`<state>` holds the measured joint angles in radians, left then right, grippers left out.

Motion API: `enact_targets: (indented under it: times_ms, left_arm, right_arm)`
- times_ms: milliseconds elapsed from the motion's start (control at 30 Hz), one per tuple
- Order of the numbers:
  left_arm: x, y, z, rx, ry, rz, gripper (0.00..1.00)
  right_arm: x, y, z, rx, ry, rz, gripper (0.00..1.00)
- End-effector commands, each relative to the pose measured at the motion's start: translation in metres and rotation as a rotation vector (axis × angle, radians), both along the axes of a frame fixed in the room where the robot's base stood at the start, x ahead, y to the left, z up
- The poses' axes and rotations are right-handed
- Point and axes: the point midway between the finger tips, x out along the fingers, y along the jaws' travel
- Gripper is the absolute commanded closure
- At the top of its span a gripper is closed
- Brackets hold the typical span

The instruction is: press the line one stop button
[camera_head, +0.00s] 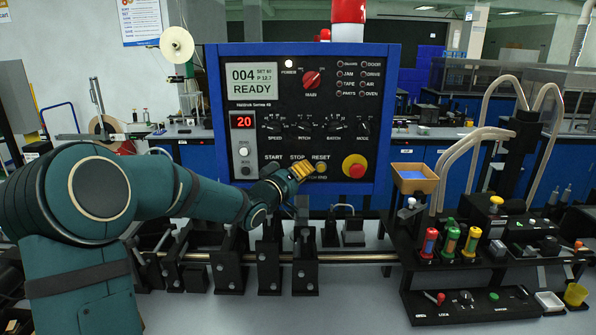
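The blue-framed control panel (390,100) stands upright in the middle of the head view, with a display reading 004 READY. Its lower row has the labels START, STOP and RESET. My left gripper (303,170) is in front of the panel, just under the STOP label, and hides whatever button sits there. I cannot tell whether it touches the panel. Its fingers are small and seen from behind, so their opening is unclear. A yellow button (320,168) shows partly under RESET, right beside the fingertips. No "line one" label is readable. My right gripper is not in view.
A red mushroom button (356,170) on a yellow base sits right of the gripper. A red number display (242,121) and a white button (244,151) are at left. Black blocks on a metal rail (350,257) stand below. A black fixture (470,245) with colored bottles stands at right.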

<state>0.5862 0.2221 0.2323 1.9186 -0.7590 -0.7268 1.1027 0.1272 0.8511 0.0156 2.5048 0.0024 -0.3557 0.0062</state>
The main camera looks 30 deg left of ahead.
Motion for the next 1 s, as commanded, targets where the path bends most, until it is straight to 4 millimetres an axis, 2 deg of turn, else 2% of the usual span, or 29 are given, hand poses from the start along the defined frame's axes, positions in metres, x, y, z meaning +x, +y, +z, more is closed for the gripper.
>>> enact_targets:
  times_ms: [500, 1000]
  left_arm:
    - [-0.039, -0.024, -0.001, 0.001, 0.000, 0.000, 1.00]
    - [-0.043, -0.026, 0.000, 0.000, 0.000, 0.000, 1.00]
  right_arm:
    - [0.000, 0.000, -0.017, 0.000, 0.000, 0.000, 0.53]
    - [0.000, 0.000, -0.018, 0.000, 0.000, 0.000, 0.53]
